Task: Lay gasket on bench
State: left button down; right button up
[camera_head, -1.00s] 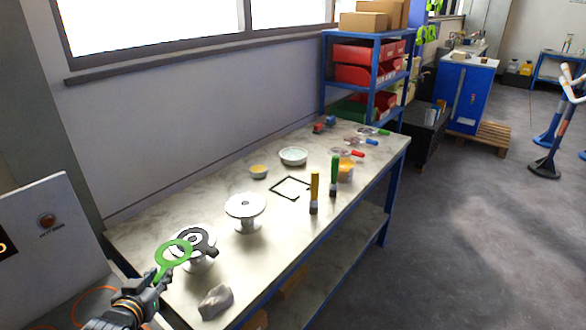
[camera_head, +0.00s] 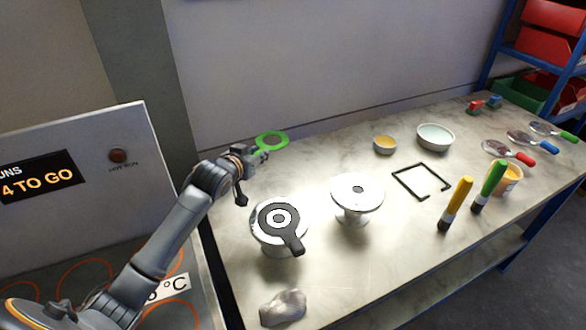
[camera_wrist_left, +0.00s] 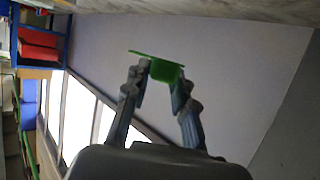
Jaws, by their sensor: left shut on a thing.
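A green ring-shaped gasket (camera_head: 271,141) with a tab is held by my left gripper (camera_head: 258,152), above the back left part of the bench (camera_head: 318,160). In the left wrist view the green gasket (camera_wrist_left: 165,70) shows nearly edge-on between the fingertips of my left gripper (camera_wrist_left: 163,78). A dark grey gasket (camera_head: 291,236) with a tab lies on the top of the nearer white flanged vessel (camera_head: 262,237). A second white flanged vessel (camera_head: 357,193) stands to its right with a bare top. My right gripper is not in view.
A grey crumpled cloth (camera_head: 283,307) lies near the front left. A black square outline (camera_head: 421,181), small bowl (camera_head: 385,144), larger bowl (camera_head: 436,137), yellow marker (camera_head: 457,203) and green marker (camera_head: 489,186) are further right. The back left bench surface looks clear.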

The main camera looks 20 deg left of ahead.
pick_arm(q)
notch_tip(320, 180, down, 6)
jog(key=shift+w+r, duration=0.1)
jog(key=shift+w, duration=0.05)
jog(key=shift+f, duration=0.4)
notch_tip(320, 180, down, 2)
jog(key=shift+f+p, duration=0.15)
jog(key=shift+p, duration=0.2)
jog(key=shift+f, duration=0.45)
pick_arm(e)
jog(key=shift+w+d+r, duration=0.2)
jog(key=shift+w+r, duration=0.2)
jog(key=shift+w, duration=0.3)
pick_arm(q)
jog(key=shift+f, duration=0.25)
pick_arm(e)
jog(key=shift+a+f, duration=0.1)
